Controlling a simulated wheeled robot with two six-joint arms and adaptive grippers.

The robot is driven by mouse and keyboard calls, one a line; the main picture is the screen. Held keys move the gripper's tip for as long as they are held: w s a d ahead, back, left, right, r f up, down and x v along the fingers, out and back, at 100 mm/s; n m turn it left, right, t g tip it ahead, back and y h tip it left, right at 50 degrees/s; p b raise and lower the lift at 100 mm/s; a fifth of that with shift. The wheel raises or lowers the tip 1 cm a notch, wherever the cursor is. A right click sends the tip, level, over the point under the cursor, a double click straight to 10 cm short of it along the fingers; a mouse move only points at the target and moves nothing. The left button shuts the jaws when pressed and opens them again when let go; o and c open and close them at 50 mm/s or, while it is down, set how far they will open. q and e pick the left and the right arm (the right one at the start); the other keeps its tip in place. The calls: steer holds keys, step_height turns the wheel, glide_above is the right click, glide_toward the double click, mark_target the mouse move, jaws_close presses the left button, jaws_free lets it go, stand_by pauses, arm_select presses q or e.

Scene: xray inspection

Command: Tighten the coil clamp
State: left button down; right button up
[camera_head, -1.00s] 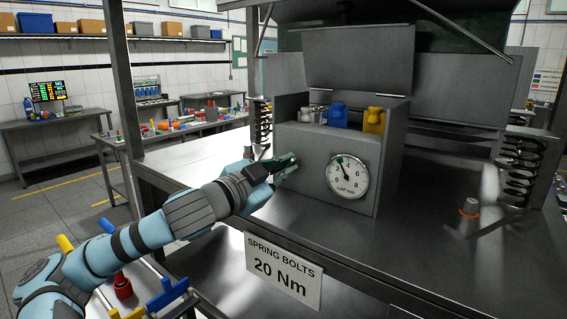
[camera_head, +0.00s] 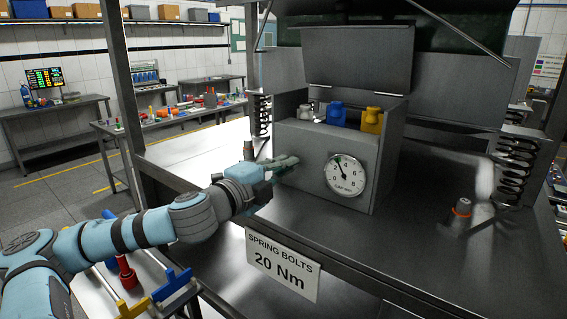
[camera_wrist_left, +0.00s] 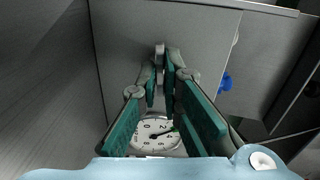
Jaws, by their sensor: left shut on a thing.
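A grey metal box (camera_head: 315,172) with its lid up stands on the steel table. A round white dial marked GAP mm (camera_head: 345,178) is on its front; it also shows in the wrist view (camera_wrist_left: 156,135). My left gripper (camera_head: 294,160) is at the box's front, left of the dial. In the wrist view its teal-lined fingers (camera_wrist_left: 164,72) close on a small grey part (camera_wrist_left: 159,50) mostly hidden between them. I cannot tell whether this part belongs to the coil clamp. Coil springs stand left (camera_head: 262,116) and right (camera_head: 515,168) of the box. My right gripper is not seen.
A grey (camera_head: 306,113), a blue (camera_head: 337,115) and a yellow bottle (camera_head: 372,120) stand in the box. A 20 Nm sign (camera_head: 282,268) hangs on the table edge. Clear steel lies before the box.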

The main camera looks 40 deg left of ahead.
arm_select(q)
steer(key=shift+a+r+m, duration=0.1)
steer(key=shift+r+m, duration=0.05)
steer(key=shift+m, duration=0.45)
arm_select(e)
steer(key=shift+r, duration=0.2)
arm_select(q)
steer(key=c, duration=1.8)
jaws_free()
steer(key=shift+o, duration=0.2)
steer(key=shift+w, duration=0.15)
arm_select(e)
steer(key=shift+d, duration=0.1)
